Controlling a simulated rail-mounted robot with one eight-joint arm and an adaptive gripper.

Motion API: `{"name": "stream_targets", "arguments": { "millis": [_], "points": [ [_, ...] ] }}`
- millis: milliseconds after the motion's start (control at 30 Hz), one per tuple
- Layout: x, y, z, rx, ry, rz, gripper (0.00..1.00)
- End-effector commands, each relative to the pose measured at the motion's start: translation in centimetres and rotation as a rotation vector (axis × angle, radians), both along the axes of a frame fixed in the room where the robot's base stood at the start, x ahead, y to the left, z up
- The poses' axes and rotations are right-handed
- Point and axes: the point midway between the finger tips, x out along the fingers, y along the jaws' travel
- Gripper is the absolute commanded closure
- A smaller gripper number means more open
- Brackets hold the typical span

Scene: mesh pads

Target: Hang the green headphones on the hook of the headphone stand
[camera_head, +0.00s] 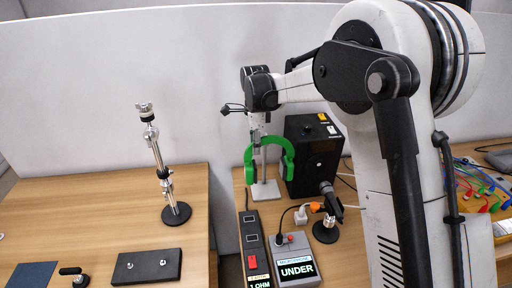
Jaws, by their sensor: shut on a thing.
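The green headphones (287,151) are held upright, band at the top, with the ear cups hanging at either side. My gripper (258,134) points down and is shut on the band near its top. The headphone stand shows behind them, with a pale base (266,190) on the right table and a thin post rising inside the headphones' arch. The top of the stand and its hook are hidden behind my gripper and wrist. I cannot tell whether the band touches the hook.
A black box (313,156) stands close right of the headphones. In front are a power strip (254,249), a grey meter reading UNDER (292,262) and a small black holder (326,229). A metal stand (176,213) is on the left table; a gap separates the tables.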

Motion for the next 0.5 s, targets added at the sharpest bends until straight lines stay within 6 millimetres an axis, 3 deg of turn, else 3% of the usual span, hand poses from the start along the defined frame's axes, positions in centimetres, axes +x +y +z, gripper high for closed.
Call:
{"name": "stream_targets", "arguments": {
  "millis": [500],
  "points": [
    [2.6,0.6,-0.1,0.000,0.000,0.000,1.00]
  ]
}}
